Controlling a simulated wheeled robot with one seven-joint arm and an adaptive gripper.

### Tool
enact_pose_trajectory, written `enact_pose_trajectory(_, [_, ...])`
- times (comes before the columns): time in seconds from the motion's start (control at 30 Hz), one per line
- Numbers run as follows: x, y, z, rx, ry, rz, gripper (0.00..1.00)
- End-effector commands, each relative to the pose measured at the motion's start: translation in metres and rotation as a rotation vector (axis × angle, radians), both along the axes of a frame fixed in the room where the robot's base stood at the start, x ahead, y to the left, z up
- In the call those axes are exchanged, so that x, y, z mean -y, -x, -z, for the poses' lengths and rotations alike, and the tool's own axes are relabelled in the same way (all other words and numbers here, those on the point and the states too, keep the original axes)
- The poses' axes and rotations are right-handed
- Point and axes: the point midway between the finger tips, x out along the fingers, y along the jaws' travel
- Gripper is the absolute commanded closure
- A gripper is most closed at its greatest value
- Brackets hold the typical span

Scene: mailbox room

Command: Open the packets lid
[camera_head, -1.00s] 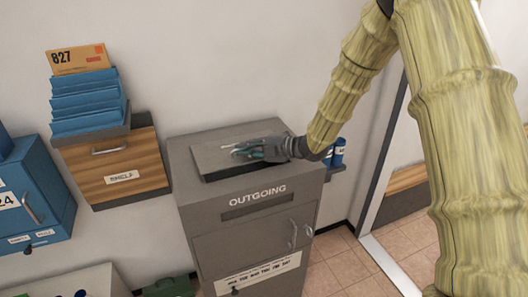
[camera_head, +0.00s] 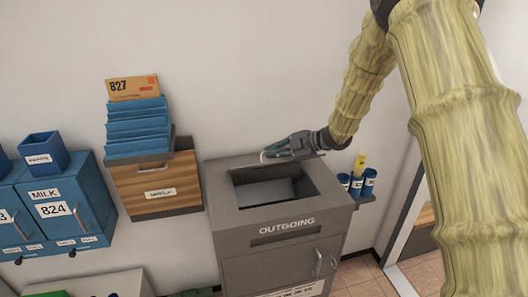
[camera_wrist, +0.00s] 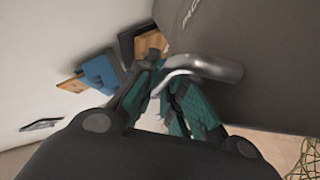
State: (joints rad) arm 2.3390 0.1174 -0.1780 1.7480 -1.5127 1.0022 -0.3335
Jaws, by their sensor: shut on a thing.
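The grey packets lid (camera_head: 312,156) stands raised at the back of the top of the outgoing box, seen nearly edge-on in the head view, with the box's opening uncovered. In the wrist view the lid (camera_wrist: 255,75) is a dark panel with partly visible lettering. Its silver bar handle (camera_wrist: 212,66) passes between my teal-padded fingers. My gripper (camera_head: 272,153) is shut on this handle at the top rear of the box; in the wrist view its fingertips (camera_wrist: 165,75) reach the bar. The lid's hinge is hidden.
The grey outgoing box (camera_head: 222,210) has a front slot and a lower door with a handle. A wooden shelf drawer (camera_head: 155,182) with blue envelopes is at left, beside blue mailboxes (camera_head: 75,205). Blue cylinders (camera_head: 369,180) sit on a small ledge at right. The wall is close behind.

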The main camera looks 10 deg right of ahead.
Motion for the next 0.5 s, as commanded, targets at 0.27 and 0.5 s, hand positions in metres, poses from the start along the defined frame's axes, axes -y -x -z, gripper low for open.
enact_pose_trajectory(0.27, [0.0122,-0.0013,-0.0037,-0.025,0.000,0.014,1.00])
enact_pose_trajectory(0.5, [0.0128,-0.0013,-0.0032,-0.026,0.000,0.015,1.00])
